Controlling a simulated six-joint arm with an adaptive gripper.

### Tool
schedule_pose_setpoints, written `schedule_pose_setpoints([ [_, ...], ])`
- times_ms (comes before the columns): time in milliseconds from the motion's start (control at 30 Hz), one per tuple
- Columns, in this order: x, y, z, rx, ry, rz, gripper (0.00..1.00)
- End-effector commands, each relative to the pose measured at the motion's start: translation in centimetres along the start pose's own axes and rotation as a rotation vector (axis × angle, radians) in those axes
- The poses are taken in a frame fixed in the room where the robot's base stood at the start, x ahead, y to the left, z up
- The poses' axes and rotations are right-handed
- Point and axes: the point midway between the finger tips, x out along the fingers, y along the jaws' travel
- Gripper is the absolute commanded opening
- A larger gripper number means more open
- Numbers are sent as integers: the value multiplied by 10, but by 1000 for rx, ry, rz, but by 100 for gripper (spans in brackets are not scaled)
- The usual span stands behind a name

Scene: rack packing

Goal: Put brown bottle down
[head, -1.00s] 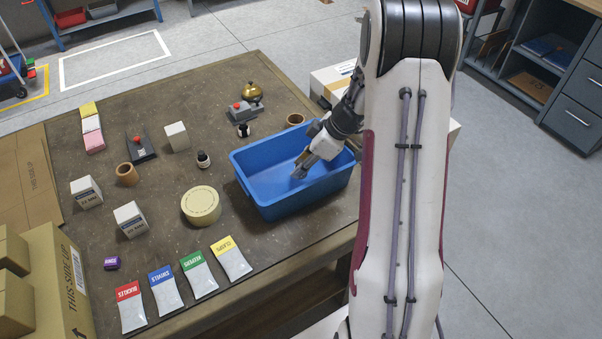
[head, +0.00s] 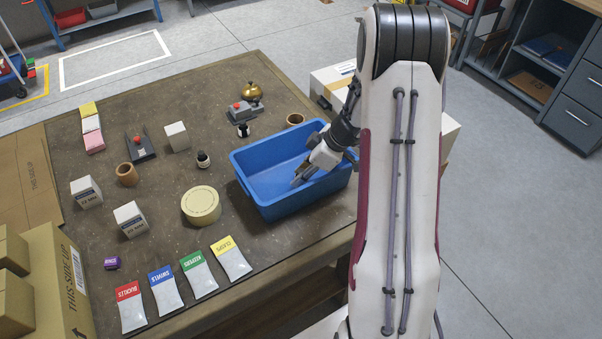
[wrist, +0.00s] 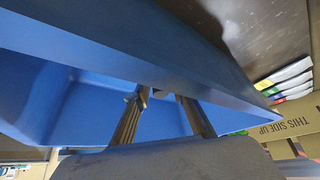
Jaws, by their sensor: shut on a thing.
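My gripper (head: 296,181) is inside the blue bin (head: 252,193), low and close to its near wall. In the wrist view my two fingers (wrist: 163,97) reach in under the blue wall (wrist: 150,62), and their tips are partly hidden by it. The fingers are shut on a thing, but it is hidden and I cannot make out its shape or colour. Two small dark bottles with white labels stand upright on the table, one left of the bin (head: 203,160) and one behind it (head: 244,131). I cannot tell whether either is brown.
The table (head: 160,198) holds a cream round tub (head: 201,205), white boxes (head: 130,218), brown cups (head: 127,175), a brass bell (head: 251,90) and a row of coloured packets (head: 198,273). The visible part of the bin floor is bare.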

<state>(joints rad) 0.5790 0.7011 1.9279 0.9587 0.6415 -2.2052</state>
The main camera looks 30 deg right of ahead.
Motion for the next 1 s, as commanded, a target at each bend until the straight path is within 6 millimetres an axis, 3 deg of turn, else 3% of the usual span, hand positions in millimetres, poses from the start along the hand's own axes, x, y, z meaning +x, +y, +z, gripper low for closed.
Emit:
schedule_pose_setpoints([
  [67,2,0,1,0,0,0,2],
  [100,1,0,1,0,0,0,31],
  [133,1,0,1,0,0,0,39],
  [667,-2,0,-1,0,0,1,40],
  [1000,-34,1,-1,0,0,4,40],
])
